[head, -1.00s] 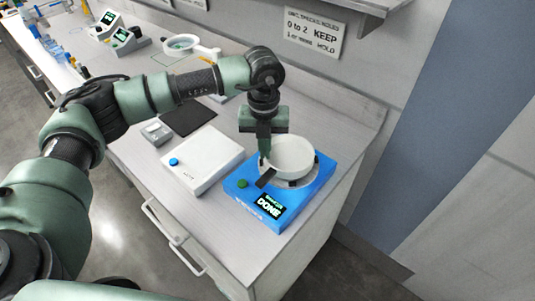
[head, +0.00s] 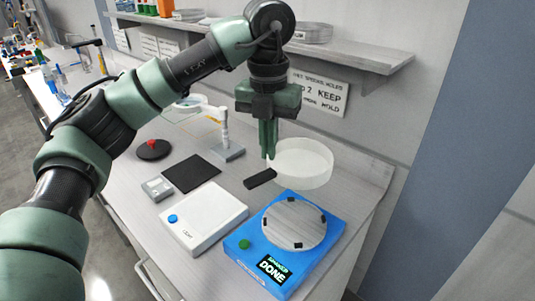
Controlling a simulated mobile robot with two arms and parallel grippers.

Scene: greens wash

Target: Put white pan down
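The white pan (head: 305,167) is a shallow round dish with a short black handle (head: 260,179). It is off the blue device (head: 239,252), above and behind its round plate, and looks level. My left gripper (head: 270,155) points down with its fingers together at the pan's left rim, near the handle, and appears shut on the pan. The fingertips are partly hidden at the rim. The blue device's round grey plate (head: 294,224) with black clips is bare, and its screen (head: 272,269) reads DONE. My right gripper is not in view.
A white scale-like box (head: 204,215) with a blue button stands left of the blue device. A black mat (head: 191,173), a small grey device (head: 157,188) and a stand (head: 227,150) lie farther back. A shelf (head: 345,54) overhangs the bench's rear.

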